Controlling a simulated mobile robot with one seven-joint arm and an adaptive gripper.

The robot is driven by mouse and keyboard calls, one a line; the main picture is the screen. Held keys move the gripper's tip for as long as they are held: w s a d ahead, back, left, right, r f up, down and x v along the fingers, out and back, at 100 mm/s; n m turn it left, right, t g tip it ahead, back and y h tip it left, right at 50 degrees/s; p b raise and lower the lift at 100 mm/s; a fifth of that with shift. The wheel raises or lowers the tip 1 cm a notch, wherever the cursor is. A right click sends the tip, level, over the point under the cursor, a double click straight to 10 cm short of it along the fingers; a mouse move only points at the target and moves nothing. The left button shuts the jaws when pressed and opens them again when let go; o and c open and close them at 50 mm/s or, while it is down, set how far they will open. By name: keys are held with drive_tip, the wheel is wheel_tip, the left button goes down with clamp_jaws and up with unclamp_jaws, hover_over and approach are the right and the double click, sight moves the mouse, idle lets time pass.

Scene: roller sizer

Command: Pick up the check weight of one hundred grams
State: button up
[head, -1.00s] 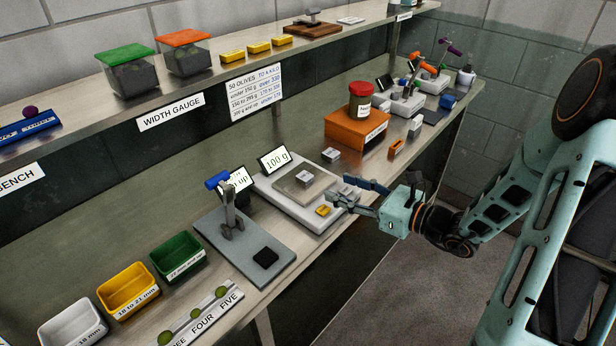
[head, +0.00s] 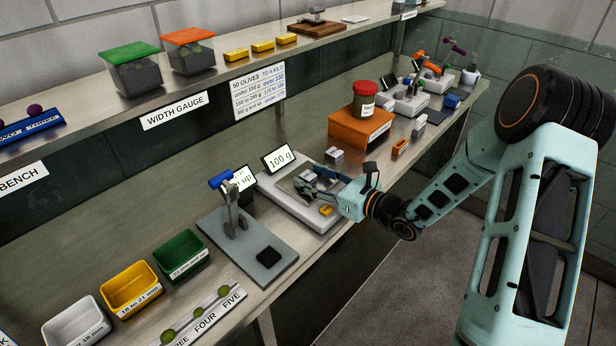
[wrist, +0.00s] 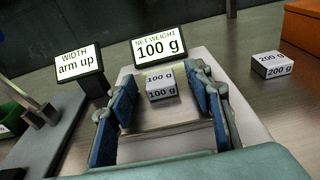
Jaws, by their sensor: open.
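The check weight of one hundred grams is a small pale block marked 100 g (wrist: 160,93). It sits on the pan of the white scale (wrist: 240,112), whose display (wrist: 160,46) reads net weight 100 g. In the head view the weight (head: 307,175) is partly hidden by my fingers. My gripper (wrist: 162,98) is open, with its blue-padded fingers to the left and right of the weight. The wrist view shows gaps on both sides and the block toward the far end of the fingers. In the head view my gripper (head: 311,184) is low over the pan.
A block marked 200 g (wrist: 272,66) stands on the bench right of the scale. The width gauge (head: 240,232) with its raised arm stands to the left. An orange box (head: 350,133) bearing a red-lidded jar is behind right. A yellow piece (head: 326,210) lies on the scale's front.

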clamp_jaws()
idle(0.3)
drive_tip(key=shift+r, duration=0.1)
